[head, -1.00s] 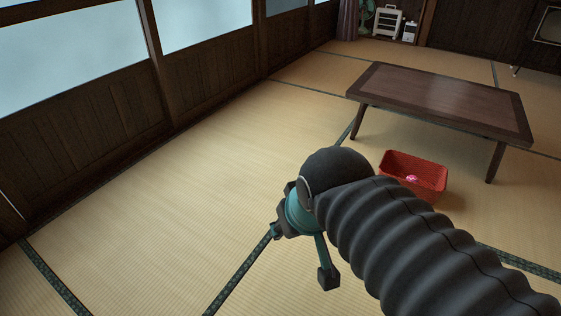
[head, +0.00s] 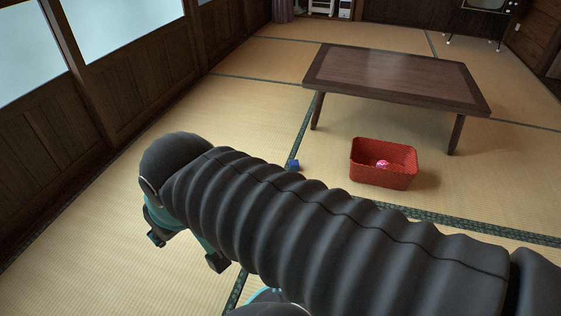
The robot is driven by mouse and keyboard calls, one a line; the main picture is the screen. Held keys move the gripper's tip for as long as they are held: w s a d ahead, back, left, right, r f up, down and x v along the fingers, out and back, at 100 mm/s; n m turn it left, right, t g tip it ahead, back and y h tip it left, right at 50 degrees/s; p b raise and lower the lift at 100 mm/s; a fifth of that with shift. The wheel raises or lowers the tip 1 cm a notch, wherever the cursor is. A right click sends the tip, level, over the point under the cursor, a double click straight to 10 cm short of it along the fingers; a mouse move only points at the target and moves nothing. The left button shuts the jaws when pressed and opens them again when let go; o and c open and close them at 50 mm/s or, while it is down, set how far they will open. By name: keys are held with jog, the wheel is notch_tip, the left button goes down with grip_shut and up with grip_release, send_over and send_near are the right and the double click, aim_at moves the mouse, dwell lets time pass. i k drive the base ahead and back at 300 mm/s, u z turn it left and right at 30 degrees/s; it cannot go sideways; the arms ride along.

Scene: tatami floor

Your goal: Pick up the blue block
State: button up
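The blue block (head: 293,165) is small and sits on the tatami just behind my arm, left of the red basket. Its lower part may be partly covered by my arm. My gripper (head: 187,250) hangs low at the left end of my arm, pointing down. Its two fingertips are spread apart with bare floor showing between them. It is well to the left of and nearer than the block, and not touching it.
A red basket (head: 384,172) with a pink ball (head: 383,164) in it stands on the floor to the right. A low wooden table (head: 395,78) stands behind it. Wooden wall panels and windows run along the left. Open tatami lies between.

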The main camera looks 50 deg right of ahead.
aim_at(293, 164)
jog(key=z, duration=0.5)
jog(key=i, duration=1.05)
jog(key=z, duration=0.75)
